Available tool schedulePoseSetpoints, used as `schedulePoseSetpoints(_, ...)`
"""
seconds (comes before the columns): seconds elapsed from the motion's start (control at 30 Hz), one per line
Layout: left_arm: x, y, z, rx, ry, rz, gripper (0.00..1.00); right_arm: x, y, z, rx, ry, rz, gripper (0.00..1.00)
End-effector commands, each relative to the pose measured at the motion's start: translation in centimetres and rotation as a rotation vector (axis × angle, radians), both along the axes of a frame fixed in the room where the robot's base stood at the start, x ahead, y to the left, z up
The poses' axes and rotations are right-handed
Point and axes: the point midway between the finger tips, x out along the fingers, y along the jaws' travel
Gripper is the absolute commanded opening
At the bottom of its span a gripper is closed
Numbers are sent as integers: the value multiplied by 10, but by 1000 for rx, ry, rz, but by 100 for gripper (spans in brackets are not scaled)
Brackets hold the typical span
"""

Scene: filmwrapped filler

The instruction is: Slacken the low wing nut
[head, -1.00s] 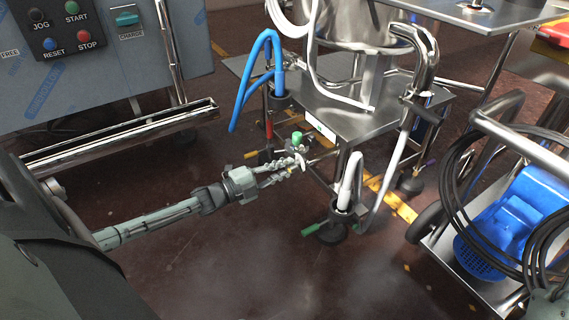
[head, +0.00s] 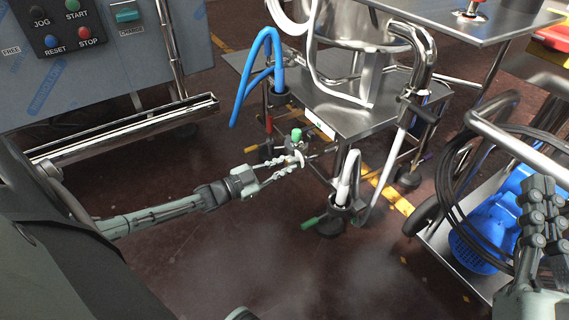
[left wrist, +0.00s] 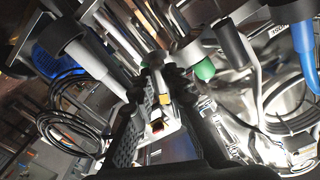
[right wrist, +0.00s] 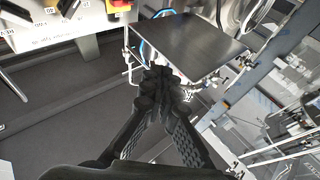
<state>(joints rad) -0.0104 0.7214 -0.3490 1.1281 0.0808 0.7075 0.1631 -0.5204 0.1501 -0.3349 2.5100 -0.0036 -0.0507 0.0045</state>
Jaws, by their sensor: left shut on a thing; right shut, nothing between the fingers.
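My left gripper (head: 291,166) reaches in from the left at the near corner of the steel stand (head: 372,122). Its fingers are shut on a small pale part (head: 300,158), which appears to be the low wing nut; the fingers hide much of it. A green knob (head: 296,134) sits just above it and also shows beside the fingertips in the left wrist view (left wrist: 205,70). In the left wrist view the left fingertips (left wrist: 168,78) meet among pipes. My right gripper (head: 541,200) is raised at the right edge, shut and empty; its fingertips close together in the right wrist view (right wrist: 160,85).
A cart with a blue motor (head: 490,225) and black cables is at right. The floor in front is clear.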

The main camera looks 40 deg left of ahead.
Motion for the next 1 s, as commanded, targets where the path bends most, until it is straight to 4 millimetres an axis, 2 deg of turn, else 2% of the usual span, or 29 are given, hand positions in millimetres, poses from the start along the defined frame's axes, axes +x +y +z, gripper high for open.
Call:
schedulePoseSetpoints(0.3, -1, -1, -1, -73, 33, -2, 0, 4, -2, -9, -23, 41, -7, 0)
schedulePoseSetpoints(0.73, -1, -1, -1, -79, 35, -2, 0, 5, -3, -10, -27, 47, -8, 0)
schedulePoseSetpoints(0.77, -1, -1, -1, -79, 35, -2, 17, 5, -3, -10, -27, 47, -8, 0)
schedulePoseSetpoints(0.8, -1, -1, -1, -79, 35, -2, 22, 5, -3, -10, -27, 46, -9, 0)
schedulePoseSetpoints(0.9, -1, -1, -1, -79, 34, -1, 34, 5, -3, -10, -27, 46, -9, 0)
schedulePoseSetpoints(1.0, 0, -1, -1, -79, 34, -2, 35, 5, -3, -10, -27, 46, -9, 0)
